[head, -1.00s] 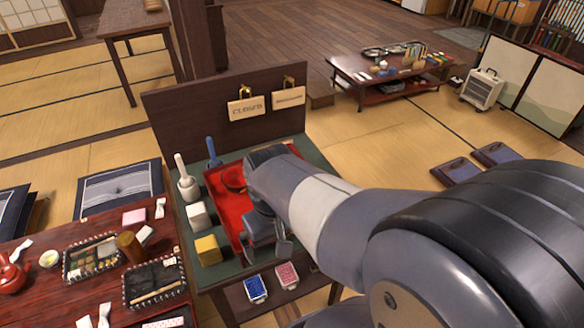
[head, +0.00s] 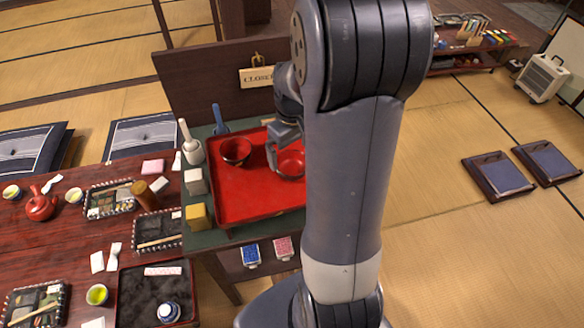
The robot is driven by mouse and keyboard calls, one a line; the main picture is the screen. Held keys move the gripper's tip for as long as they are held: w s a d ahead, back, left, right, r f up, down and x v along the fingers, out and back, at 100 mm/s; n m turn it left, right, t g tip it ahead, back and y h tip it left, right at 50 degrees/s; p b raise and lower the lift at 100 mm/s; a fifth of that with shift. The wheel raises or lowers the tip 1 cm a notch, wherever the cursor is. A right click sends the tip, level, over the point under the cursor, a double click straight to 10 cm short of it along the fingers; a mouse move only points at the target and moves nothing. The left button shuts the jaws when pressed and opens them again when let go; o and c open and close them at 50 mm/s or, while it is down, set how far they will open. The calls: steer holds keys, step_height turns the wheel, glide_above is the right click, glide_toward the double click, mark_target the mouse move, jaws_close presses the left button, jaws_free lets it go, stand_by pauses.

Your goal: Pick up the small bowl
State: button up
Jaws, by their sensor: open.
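Two red bowls stand on a red tray (head: 235,203). The left bowl (head: 236,150) has a dark red inside and shows whole, upright. The right bowl (head: 291,164) is partly covered by my gripper and arm. My gripper (head: 283,152) is open above the right bowl, with one grey finger at that bowl's left side; the other finger is largely hidden. I cannot tell whether the finger touches the bowl. I cannot tell for certain which bowl is the small one.
A white mortar with pestle (head: 190,150), a white block (head: 195,182) and a yellow block (head: 198,216) stand left of the tray. A dark upright board (head: 200,82) rises behind it. A low lunch table (head: 75,245) is at left.

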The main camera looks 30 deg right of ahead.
mark_target(292, 171)
steer(key=f, duration=0.5)
steer(key=shift+s+a+f+p, duration=0.1)
steer(key=shift+s+a+p, duration=0.1)
steer(key=shift+p, duration=0.1)
steer(key=c, duration=1)
